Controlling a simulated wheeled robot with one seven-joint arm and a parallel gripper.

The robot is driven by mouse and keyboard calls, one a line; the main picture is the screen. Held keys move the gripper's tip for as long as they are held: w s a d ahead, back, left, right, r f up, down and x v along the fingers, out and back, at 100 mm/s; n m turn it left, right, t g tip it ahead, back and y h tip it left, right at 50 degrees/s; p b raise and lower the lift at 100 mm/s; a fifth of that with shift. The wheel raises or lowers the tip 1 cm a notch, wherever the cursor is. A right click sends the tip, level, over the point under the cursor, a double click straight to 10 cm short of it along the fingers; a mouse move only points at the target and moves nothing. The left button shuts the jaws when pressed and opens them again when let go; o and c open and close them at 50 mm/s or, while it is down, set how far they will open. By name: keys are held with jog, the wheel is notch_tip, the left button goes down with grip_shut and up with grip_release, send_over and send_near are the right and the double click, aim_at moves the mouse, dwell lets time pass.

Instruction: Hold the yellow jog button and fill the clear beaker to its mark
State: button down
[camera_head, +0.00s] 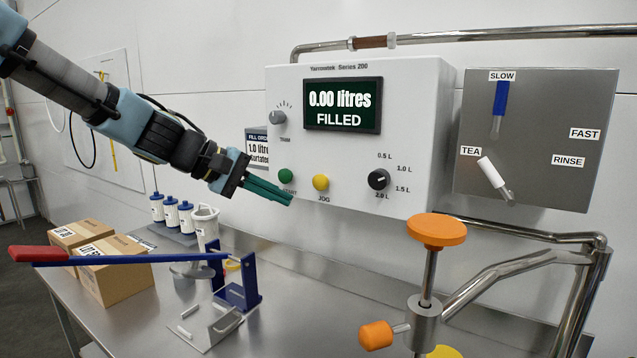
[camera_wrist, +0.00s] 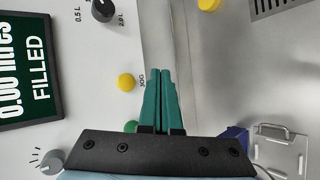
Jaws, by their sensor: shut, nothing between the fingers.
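The yellow jog button (camera_head: 320,182) is on the front of the white filler box (camera_head: 420,130), right of the green start button (camera_head: 286,176). The display (camera_head: 342,104) reads 0.00 litres FILLED. My gripper (camera_head: 290,198) is shut and empty, its green fingers below the green button and left of the yellow one in the head view. In the wrist view the yellow button (camera_wrist: 126,82) is left of my fingertips (camera_wrist: 160,72), apart from them. The green button (camera_wrist: 131,127) is partly hidden there. I cannot make out a clear beaker in either view.
A blue lever with a red handle (camera_head: 38,254) stands over the steel table. An orange-knobbed valve (camera_head: 437,230) and pipes stand at right. Cardboard boxes (camera_head: 115,268), a white jug (camera_head: 204,225) and several small bottles are at left. The selector knob (camera_head: 379,179) is right of the jog button.

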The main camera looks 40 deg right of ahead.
jog(key=shift+d, duration=0.1)
jog(key=p, duration=0.2)
send_near(321, 189)
notch_tip(321, 189, down, 3)
jog(key=s+d, duration=0.2)
jog(key=s, duration=0.1)
jog(key=shift+w+d+f, duration=0.15)
jog(key=shift+w+d, duration=0.15)
jog(key=shift+d, duration=0.45)
jog(key=shift+d, duration=0.15)
dwell(1.3)
jog(key=shift+w+d, duration=0.1)
jog(key=shift+d, duration=0.15)
jog(key=shift+w+d, duration=0.15)
jog(key=shift+d, duration=0.35)
dwell(0.9)
jog(key=shift+a, duration=0.15)
dwell(0.6)
jog(key=shift+s+a, duration=0.25)
jog(key=shift+a, duration=0.5)
jog(key=shift+b, duration=0.3)
